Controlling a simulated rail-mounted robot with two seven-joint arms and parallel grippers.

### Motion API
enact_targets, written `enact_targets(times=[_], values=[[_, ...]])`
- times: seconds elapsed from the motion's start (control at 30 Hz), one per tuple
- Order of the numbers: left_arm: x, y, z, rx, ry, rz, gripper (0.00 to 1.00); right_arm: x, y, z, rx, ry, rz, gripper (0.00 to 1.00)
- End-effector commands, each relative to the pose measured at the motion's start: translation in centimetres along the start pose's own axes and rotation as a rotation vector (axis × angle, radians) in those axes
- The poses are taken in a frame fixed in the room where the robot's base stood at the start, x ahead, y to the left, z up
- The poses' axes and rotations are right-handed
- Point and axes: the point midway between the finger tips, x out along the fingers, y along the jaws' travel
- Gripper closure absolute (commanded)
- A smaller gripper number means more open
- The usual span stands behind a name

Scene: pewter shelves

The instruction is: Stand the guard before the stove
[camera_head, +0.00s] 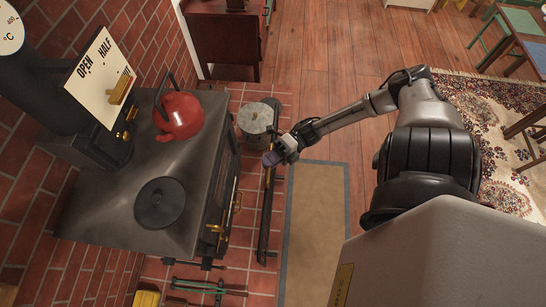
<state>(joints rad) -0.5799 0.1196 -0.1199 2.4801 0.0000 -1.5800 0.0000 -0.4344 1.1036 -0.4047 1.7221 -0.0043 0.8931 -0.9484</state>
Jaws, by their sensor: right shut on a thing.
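The black stove (115,205) stands at the left against a brick wall, with its brass-handled door side facing right. The guard (264,225) is a long, dark, narrow piece with a brass-coloured strip, seen nearly edge-on from above. It runs along the stove's front over the red tiles, apart from the stove. Whether the guard's feet touch the tiles cannot be told. My left gripper is not in view.
A red kettle (180,116) and a round black lid (160,203) are on the stove top. A grey round block (255,119) stands near the guard's far end. Tools (207,287) lie at the near end. A tan mat (316,230) lies right of the guard.

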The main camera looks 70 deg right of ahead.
Motion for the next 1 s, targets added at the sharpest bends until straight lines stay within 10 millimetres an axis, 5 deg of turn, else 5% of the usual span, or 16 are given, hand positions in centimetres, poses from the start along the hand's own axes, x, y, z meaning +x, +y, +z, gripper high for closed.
enact_targets(times=[1.0], values=[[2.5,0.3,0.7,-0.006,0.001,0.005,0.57,1.8,-1.5,1.8,-0.006,0.002,0.014,1.0]])
